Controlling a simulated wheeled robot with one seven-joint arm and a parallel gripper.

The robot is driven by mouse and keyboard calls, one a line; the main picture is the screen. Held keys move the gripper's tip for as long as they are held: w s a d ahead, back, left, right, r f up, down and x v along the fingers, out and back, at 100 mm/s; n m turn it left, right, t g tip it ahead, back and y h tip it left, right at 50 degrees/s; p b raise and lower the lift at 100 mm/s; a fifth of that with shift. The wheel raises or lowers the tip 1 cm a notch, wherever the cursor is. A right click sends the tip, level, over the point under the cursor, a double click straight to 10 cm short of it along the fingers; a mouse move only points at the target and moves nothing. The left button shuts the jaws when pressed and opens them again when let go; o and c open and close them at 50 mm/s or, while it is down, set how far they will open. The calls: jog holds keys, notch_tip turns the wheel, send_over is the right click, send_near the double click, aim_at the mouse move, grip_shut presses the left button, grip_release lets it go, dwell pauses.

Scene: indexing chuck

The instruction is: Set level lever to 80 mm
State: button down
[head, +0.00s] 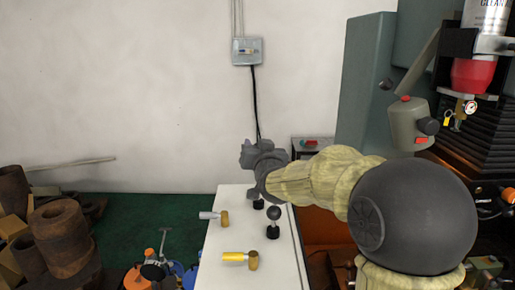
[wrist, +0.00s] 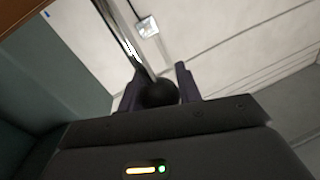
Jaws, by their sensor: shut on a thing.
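My gripper (head: 259,184) is above the far part of the white cabinet top (head: 236,196) in the head view. In the wrist view, my gripper (wrist: 158,85) has its two dark fingers on either side of a black ball knob (wrist: 158,94) and is shut on it. In the head view, a lever's dark base (head: 258,204) shows just below my gripper, and its upper part is hidden. A second lever with a dark ball knob (head: 273,213) stands upright nearer on the same top. No lever label or 80 mm mark is readable.
A silver-ended handle (head: 209,215) and a yellow handle (head: 235,257) lie left of the levers. Rusty cylinders (head: 62,235) and tools are on the left. The space above the green floor (head: 140,225) is open.

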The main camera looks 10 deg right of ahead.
notch_tip(320, 180, down, 2)
jog(key=shift+f+b, duration=0.1)
jog(key=shift+b, duration=0.6)
jog(key=c, duration=1)
grip_release()
jog(key=shift+s+r, duration=0.1)
jog(key=shift+r, duration=0.1)
jog(key=s+b, duration=0.2)
jog(key=s, duration=1.5)
jog(key=shift+s+b, duration=0.15)
jog(key=shift+b, duration=0.25)
